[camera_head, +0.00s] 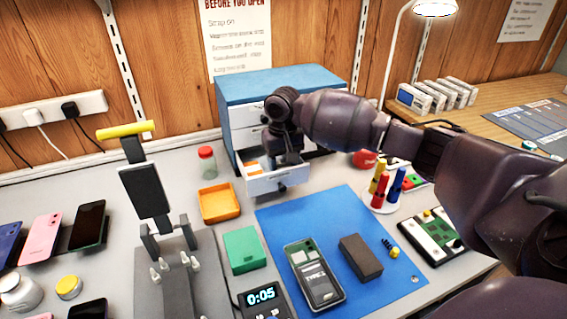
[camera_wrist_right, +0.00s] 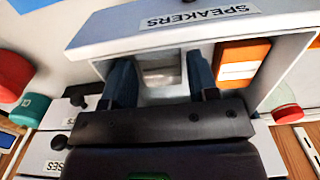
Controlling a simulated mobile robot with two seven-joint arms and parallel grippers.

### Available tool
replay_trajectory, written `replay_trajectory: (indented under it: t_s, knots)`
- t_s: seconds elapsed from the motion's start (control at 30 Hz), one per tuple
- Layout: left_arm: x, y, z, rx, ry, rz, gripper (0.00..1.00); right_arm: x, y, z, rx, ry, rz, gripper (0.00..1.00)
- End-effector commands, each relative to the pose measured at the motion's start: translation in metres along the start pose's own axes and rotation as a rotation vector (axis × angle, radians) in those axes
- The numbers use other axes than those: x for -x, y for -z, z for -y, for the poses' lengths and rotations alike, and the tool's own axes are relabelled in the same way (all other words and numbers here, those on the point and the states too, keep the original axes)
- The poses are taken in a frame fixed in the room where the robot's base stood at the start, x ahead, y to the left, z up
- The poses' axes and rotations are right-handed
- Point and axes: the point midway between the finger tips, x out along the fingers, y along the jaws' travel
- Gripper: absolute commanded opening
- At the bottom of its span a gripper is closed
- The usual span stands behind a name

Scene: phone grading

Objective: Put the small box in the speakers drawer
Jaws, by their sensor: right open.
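The speakers drawer (camera_head: 280,182) is pulled out of the blue-topped cabinet (camera_head: 238,100). Its front with the SPEAKERS label shows in the right wrist view (camera_wrist_right: 115,35). My right gripper (camera_head: 287,160) reaches down into this drawer. Its two dark fingers stand apart in the wrist view (camera_wrist_right: 160,85). A small pale grey box-like thing (camera_wrist_right: 160,72) shows between them, inside the drawer; whether it touches a finger I cannot tell. An orange box with a white label (camera_wrist_right: 240,62) lies in the drawer beside the fingers. My left gripper is not in view.
A blue mat (camera_head: 290,220) holds an opened phone (camera_head: 314,275) and a dark brown block (camera_head: 361,258). A green box (camera_head: 244,250), an orange tray (camera_head: 219,203) and a red-lidded jar (camera_head: 207,162) stand left of it. A stand with screwdrivers (camera_head: 380,200) is right of the drawer.

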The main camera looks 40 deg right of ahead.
Motion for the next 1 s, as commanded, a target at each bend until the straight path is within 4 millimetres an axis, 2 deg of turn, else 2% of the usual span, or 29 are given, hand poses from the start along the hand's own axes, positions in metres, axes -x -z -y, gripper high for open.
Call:
replay_trajectory:
  t_s: [0.03,0.2,0.5,0.7,1.0]
  knots:
    - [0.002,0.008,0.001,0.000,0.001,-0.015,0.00,0.017,0.001,0.001,0.000,0.004,-0.012,0.54]
    - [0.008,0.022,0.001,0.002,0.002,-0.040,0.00,0.052,0.001,0.001,0.000,0.006,-0.016,0.54]
    - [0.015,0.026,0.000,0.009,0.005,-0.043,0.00,0.100,0.000,0.000,-0.001,0.004,-0.010,0.54]
    - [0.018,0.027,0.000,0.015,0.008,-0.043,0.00,0.112,0.000,0.000,0.000,0.003,-0.006,0.54]
    - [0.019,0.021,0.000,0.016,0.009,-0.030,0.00,0.113,0.000,0.000,0.000,0.002,-0.003,0.54]
